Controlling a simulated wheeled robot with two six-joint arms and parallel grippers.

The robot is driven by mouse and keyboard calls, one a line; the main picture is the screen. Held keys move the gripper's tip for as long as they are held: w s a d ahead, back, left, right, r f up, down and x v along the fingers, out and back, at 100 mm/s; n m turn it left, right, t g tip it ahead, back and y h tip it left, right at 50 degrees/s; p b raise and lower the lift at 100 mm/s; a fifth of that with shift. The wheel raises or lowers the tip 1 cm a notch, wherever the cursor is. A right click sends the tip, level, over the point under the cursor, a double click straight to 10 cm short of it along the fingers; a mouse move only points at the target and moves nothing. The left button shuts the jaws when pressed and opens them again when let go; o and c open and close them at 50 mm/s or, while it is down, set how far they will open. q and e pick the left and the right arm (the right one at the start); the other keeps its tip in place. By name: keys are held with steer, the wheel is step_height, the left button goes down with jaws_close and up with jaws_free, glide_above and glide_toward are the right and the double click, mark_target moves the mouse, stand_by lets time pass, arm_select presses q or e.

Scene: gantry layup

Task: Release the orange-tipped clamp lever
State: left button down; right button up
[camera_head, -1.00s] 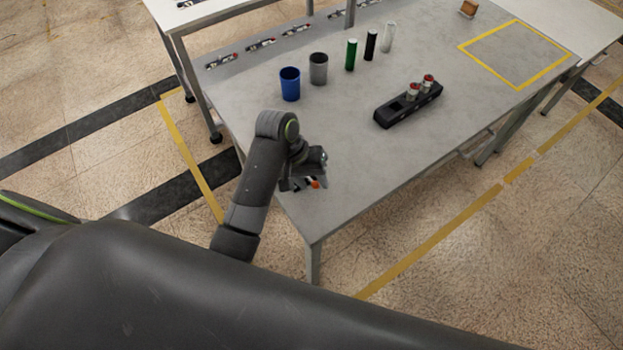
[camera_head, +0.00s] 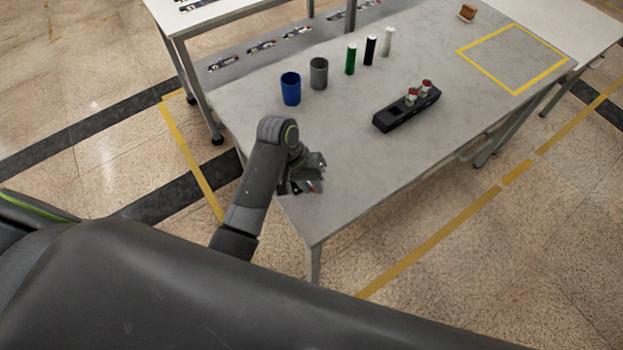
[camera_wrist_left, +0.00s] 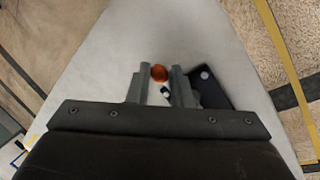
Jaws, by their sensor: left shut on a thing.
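The clamp lever's orange tip (camera_wrist_left: 159,73) shows between the fingertips of my left gripper (camera_wrist_left: 160,84) in the left wrist view. The fingers are shut on the lever. The clamp's dark base plate (camera_wrist_left: 209,88) lies on the table, partly hidden by the right finger. In the head view my left gripper (camera_head: 312,172) is low over the near left corner of the table and hides most of the clamp. My right gripper is not in view.
On the grey table (camera_head: 380,170) stand a blue cup (camera_head: 291,88), a grey cup (camera_head: 318,74) and green, black and white cylinders. A black holder (camera_head: 400,112) with two red-topped pieces lies to the right. A yellow taped square (camera_head: 487,72) is at the far right.

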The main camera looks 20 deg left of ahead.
arm_select(q)
steer(key=c, duration=1.3)
jaws_free()
steer(key=p+v, duration=0.8)
steer(key=v, duration=0.9)
steer(key=shift+r+p, duration=0.2)
steer(key=shift+p, duration=0.15)
steer(key=shift+a+f, duration=0.1)
